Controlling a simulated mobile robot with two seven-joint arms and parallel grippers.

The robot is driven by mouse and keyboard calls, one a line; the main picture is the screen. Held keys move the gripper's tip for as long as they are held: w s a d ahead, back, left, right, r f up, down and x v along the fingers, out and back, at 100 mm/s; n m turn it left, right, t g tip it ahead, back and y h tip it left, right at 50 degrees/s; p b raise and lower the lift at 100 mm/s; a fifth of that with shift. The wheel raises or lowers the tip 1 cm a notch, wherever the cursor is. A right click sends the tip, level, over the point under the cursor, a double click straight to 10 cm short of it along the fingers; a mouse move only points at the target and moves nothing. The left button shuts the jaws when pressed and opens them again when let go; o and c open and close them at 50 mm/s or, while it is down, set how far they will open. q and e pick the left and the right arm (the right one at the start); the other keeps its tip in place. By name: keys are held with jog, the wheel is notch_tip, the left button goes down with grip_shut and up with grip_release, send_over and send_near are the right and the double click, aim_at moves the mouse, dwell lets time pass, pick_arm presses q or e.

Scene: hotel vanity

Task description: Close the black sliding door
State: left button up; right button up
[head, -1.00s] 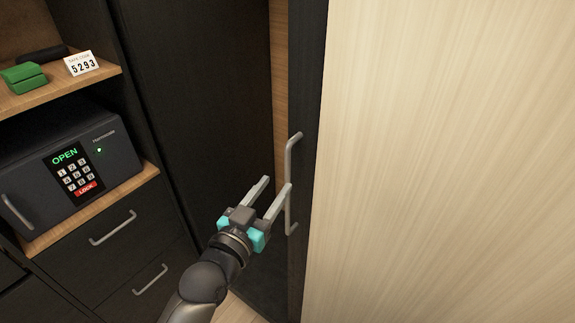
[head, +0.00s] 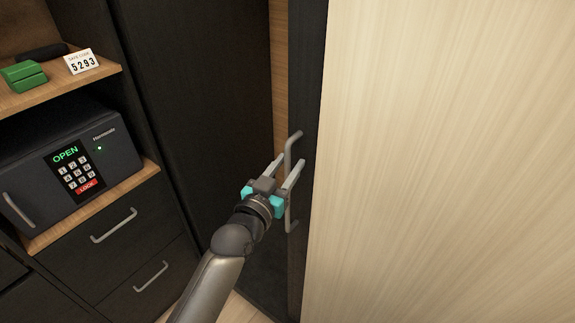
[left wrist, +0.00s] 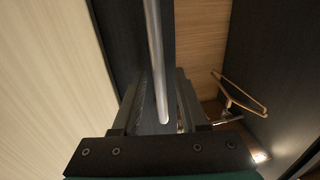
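The black sliding door (head: 308,70) shows as a narrow dark upright strip in the head view, beside a pale wood panel. Its grey bar handle (head: 288,220) stands upright on it. To its left is an opening with a wood-coloured interior (head: 280,70). My left gripper (head: 292,160) is open at the handle, with its fingers reaching to either side of the bar. In the left wrist view the handle (left wrist: 154,50) runs down between the two fingers, in front of the dark door (left wrist: 120,35). Contact cannot be told. My right gripper is out of view.
A safe (head: 75,170) reading OPEN sits on a shelf at left, with drawers below. A green object (head: 24,76) and a code card (head: 82,62) are on the shelf above. A hanger (left wrist: 240,95) hangs inside the closet in the left wrist view.

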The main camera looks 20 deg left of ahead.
pick_arm(q)
grip_shut()
dwell(1.2)
